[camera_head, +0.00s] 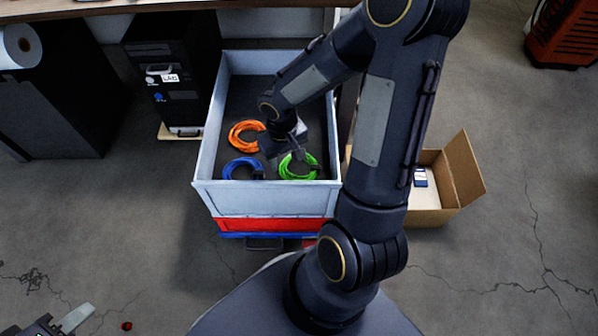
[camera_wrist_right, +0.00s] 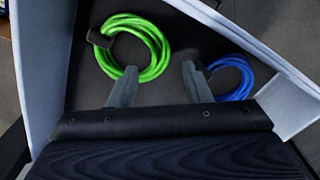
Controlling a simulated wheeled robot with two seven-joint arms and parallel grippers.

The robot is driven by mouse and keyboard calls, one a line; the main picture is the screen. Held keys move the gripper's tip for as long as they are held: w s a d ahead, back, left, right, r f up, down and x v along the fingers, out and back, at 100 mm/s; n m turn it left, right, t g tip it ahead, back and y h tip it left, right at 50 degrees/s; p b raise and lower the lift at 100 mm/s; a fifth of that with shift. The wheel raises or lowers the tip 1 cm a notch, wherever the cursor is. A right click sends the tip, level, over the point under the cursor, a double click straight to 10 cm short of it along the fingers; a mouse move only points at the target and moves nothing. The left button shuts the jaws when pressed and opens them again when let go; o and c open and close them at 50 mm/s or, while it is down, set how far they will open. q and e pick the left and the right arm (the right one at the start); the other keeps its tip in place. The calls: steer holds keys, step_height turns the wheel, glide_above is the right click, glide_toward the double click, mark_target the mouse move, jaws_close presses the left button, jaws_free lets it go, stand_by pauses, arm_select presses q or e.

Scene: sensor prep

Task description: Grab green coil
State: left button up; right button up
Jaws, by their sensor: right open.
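The green coil (camera_head: 300,176) lies at the front right of the open drawer, with a dark band on its right side. It also shows in the right wrist view (camera_wrist_right: 163,48), just beyond my fingertips. My right gripper (camera_head: 297,153) reaches down into the drawer over the coil's far edge. In the right wrist view my right gripper (camera_wrist_right: 160,70) has its two fingers apart with nothing held. Its left fingertip overlaps the coil's near edge; whether they touch is unclear. Part of my left gripper (camera_head: 75,318) shows at the lower left corner, its jaws not clear.
An orange coil (camera_head: 238,135) and a blue coil (camera_head: 229,166) lie left of the green one. The drawer (camera_head: 207,150) has raised light walls. An open cardboard box (camera_head: 462,170) stands right, a black computer tower (camera_head: 172,80) left.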

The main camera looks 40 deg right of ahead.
mark_target(284, 173)
step_height(284, 173, down, 6)
steer(key=b, duration=0.3)
steer(key=shift+w+a, duration=0.15)
steer(key=shift+r, duration=0.1)
jaws_close()
